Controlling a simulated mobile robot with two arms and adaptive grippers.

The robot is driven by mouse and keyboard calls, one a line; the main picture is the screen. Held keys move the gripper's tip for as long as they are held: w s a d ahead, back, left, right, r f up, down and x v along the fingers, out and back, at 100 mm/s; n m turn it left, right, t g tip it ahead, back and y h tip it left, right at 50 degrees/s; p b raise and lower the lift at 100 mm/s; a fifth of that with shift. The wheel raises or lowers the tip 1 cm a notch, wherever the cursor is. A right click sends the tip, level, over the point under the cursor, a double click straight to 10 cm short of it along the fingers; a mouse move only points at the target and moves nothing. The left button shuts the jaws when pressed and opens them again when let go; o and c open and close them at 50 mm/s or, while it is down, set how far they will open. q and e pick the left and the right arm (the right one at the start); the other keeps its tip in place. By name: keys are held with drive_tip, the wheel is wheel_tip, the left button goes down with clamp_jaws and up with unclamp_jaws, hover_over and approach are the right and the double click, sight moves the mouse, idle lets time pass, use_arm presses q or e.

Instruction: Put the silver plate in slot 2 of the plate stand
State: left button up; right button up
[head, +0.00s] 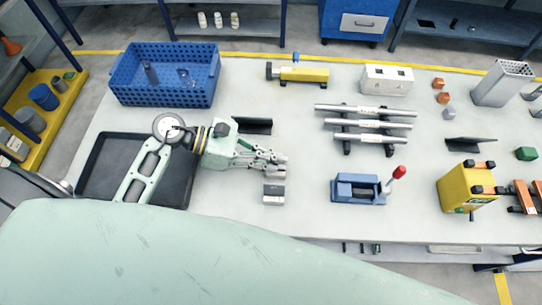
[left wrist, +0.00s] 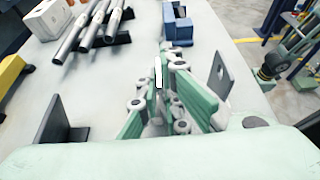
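A small grey metal plate-like piece (head: 273,194) stands on the table just below my left fingertips in the head view. In the left wrist view it is an upright grey plate (left wrist: 221,82) with a hole, right of the fingers. I take it for the silver plate. No stand with marked slots is clear; a rack of silver labelled bars (head: 366,124) on black supports stands to the right, but I cannot tell whether it is the plate stand. My left gripper (head: 282,165) is apart from the plate. Its fingers lie close together; any gap is unclear.
A blue basket (head: 165,100) and a black tray (head: 105,165) are at the left. Dark brackets (head: 252,125) stand nearby. A blue clamp (head: 358,188) with a red knob is to the right, then a yellow box (head: 465,187). The table between gripper and clamp is clear.

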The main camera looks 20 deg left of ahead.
use_arm(q)
drive_tip(key=o, duration=0.3)
drive_tip(key=shift+o, duration=0.2)
drive_tip(key=shift+r, duration=0.15)
drive_tip(key=shift+r, duration=0.15)
drive_tip(key=b+v, duration=0.3)
drive_tip(key=v, duration=0.9)
drive_tip(key=shift+b, duration=0.3)
